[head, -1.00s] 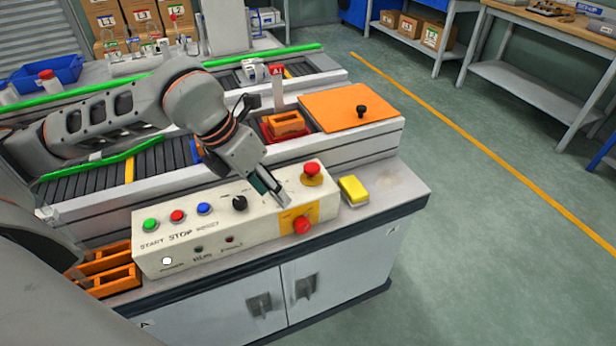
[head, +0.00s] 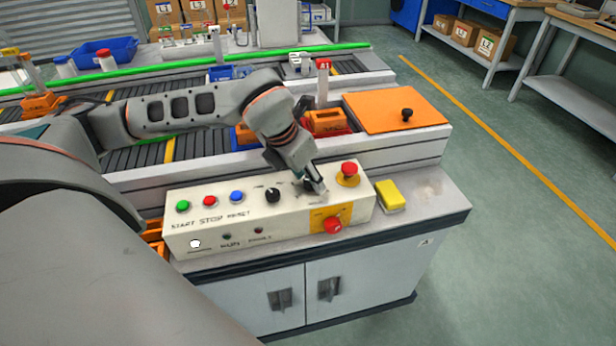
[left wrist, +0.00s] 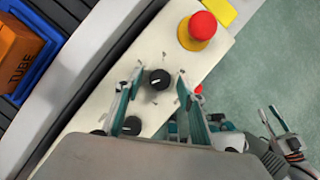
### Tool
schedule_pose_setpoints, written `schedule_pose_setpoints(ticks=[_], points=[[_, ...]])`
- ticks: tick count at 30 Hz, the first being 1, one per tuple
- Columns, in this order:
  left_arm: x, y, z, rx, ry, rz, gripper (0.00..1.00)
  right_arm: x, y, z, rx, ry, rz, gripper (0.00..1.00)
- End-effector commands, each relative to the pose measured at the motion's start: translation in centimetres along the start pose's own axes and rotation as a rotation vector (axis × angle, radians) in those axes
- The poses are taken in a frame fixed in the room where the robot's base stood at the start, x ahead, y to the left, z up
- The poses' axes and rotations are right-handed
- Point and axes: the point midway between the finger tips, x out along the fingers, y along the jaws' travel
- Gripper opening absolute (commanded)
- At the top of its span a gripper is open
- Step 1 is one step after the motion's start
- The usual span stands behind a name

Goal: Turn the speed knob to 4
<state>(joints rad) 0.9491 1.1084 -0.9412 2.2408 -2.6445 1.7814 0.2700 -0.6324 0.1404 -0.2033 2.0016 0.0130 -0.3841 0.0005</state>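The cream control panel (head: 225,232) stands on the cabinet top. In the left wrist view a black knob (left wrist: 159,79) with a pale pointer line and small marks around it sits between the fingers of my left gripper (left wrist: 159,70). It appears to be the speed knob; its numbers are too small to read. My left gripper (head: 318,187) is open and angled down at the panel, and mostly hides this knob in the head view. Contact with the knob cannot be told. Another black knob (head: 272,195) is left of it. What seems my right gripper (left wrist: 276,125) hangs over the floor.
A red emergency button (head: 348,168) is just right of my left gripper, with a red switch (head: 333,225) on a yellow plate in front. Green, red and blue buttons line the panel's left. A yellow block (head: 390,195) lies beside the panel. The conveyor (head: 205,150) runs behind.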

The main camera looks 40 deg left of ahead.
Motion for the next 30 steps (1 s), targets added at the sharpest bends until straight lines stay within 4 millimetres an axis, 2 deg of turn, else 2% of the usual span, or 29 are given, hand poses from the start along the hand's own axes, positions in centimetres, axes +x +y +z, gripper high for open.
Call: schedule_pose_setpoints(ticks=[5, 6, 10, 11, 22, 30], points=[[0.01, -0.02, 0.0, 0.0, 0.0, 0.0, 0.39, 0.01, 0.08, -0.02, -0.001, 0.0, 0.001, 0.3], [0.01, -0.02, 0.0, 0.0, 0.0, 0.0, 0.37, 0.01, 0.08, -0.02, -0.001, 0.0, 0.001, 0.3], [0.01, -0.02, 0.0, 0.0, 0.0, 0.0, 0.03, 0.0, 0.07, 0.0, 0.0, 0.0, 0.001, 0.3], [0.01, -0.02, -0.01, 0.0, 0.0, 0.0, 0.01, 0.0, 0.07, 0.01, 0.0, 0.0, 0.001, 0.3], [0.04, 0.03, -0.04, 0.036, 0.001, -0.016, 0.01, -0.12, -0.09, 0.36, 0.001, -0.006, -0.001, 0.3], [0.06, 0.24, -0.05, 0.184, 0.002, -0.077, 0.01, -0.19, -0.22, 0.61, 0.002, -0.01, -0.003, 0.3]])
